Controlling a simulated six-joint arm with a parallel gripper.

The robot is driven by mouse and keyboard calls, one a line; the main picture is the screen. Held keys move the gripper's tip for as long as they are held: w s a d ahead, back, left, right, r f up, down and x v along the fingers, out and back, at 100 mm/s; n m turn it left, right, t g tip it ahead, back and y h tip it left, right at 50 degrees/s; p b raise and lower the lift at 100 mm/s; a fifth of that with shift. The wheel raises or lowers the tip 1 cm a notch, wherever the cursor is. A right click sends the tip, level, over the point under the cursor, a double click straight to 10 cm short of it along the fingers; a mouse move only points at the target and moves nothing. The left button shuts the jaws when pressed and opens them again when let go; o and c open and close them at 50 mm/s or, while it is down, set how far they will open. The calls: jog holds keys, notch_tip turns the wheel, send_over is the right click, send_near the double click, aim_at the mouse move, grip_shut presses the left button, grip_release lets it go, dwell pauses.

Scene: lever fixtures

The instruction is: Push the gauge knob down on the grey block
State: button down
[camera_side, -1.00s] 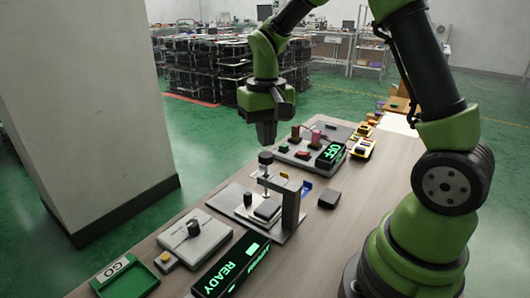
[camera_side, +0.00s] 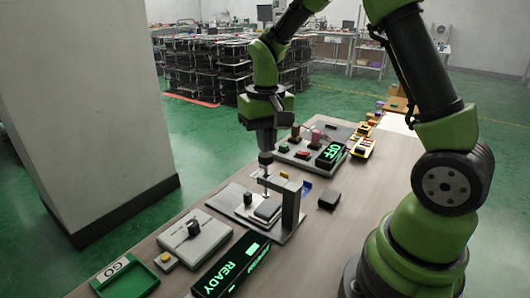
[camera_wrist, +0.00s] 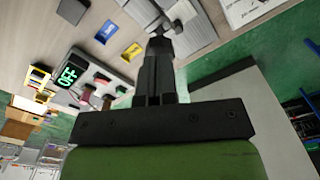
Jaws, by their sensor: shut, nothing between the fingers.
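The gauge knob (camera_side: 265,158) is a dark round cap on a thin upright metal rod, held by the arm of a grey stand (camera_side: 289,207). My gripper (camera_side: 266,148) is shut and empty, pointing down right above the knob. I cannot tell whether the fingertips touch it. In the wrist view my gripper (camera_wrist: 159,48) reaches toward the stand, and the fingers partly hide the knob.
A READY display (camera_side: 232,268), a grey box with a dark knob (camera_side: 194,232) and a green tray (camera_side: 125,278) lie nearer the camera. A panel with an OFF display (camera_side: 330,155) stands behind. A loose dark block (camera_side: 329,199) lies right of the stand.

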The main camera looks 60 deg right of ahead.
aim_at(266, 157)
jog(key=shift+f, duration=2)
dwell(0.5)
jog(key=shift+r, duration=4.95)
jog(key=shift+r, duration=0.1)
jog(key=shift+s+a+r, duration=0.15)
jog(key=shift+r, duration=0.1)
jog(key=s+a+r+n+t+y, duration=0.1)
jog(key=s+a+r+t, duration=0.2)
jog(key=s, duration=0.4)
jog(key=s+a+r+n+t+y, duration=0.1)
jog(key=s+a+r+t, duration=0.2)
jog(key=s, duration=0.5)
jog(key=shift+s+a+r+t, duration=0.2)
jog(key=shift+a+r+t, duration=0.3)
jog(key=shift+a, duration=0.75)
